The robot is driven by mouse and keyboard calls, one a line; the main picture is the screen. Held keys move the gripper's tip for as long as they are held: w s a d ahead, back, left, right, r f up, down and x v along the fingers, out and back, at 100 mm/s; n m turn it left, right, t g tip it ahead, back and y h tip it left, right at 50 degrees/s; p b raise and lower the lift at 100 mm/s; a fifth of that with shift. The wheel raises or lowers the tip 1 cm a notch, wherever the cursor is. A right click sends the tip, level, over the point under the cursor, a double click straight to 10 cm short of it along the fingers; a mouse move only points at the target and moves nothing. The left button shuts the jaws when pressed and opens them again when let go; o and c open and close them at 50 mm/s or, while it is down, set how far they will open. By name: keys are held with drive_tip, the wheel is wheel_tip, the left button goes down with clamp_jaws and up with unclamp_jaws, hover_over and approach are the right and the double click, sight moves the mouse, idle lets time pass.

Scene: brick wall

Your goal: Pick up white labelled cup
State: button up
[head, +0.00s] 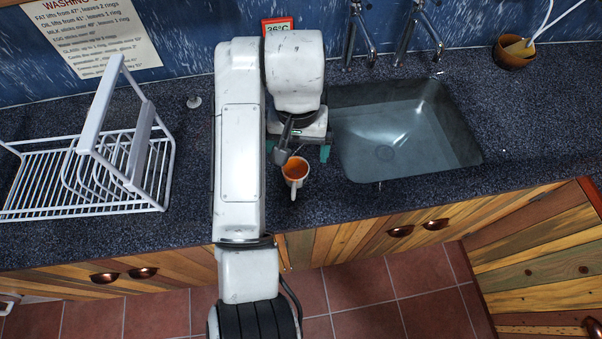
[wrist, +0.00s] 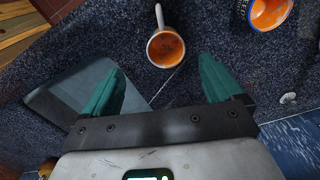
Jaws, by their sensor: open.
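A white cup (head: 295,181) with an orange inside stands on the dark speckled counter, left of the sink, its handle toward the counter's front edge. It also shows in the wrist view (wrist: 151,56), at the upper middle, beyond the gap between the fingertips; no label is readable. My gripper (head: 298,151) is open and empty, its teal fingers (wrist: 162,66) apart, just behind the cup in the head view. A second cup (wrist: 243,10) with an orange inside and a dark, marked outside is cut off at the wrist view's top right. I cannot find it in the head view.
A white dish rack (head: 85,212) stands on the left of the counter. The sink (head: 400,130) is sunk in at the right, with taps (head: 362,35) behind it. A small bowl (head: 514,53) sits far right. Counter in front of the cup is clear.

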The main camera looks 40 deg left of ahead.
drive_tip(key=b, duration=0.4)
approach(295, 173)
drive_tip(key=shift+s+d+f, duration=0.65)
drive_tip(key=shift+d+f, duration=0.05)
drive_tip(key=shift+a+f+p, duration=0.1)
drive_tip(key=shift+f+p, duration=0.35)
drive_tip(key=shift+f, duration=2.2)
drive_tip(key=shift+c, duration=0.3)
drive_tip(key=c, duration=1)
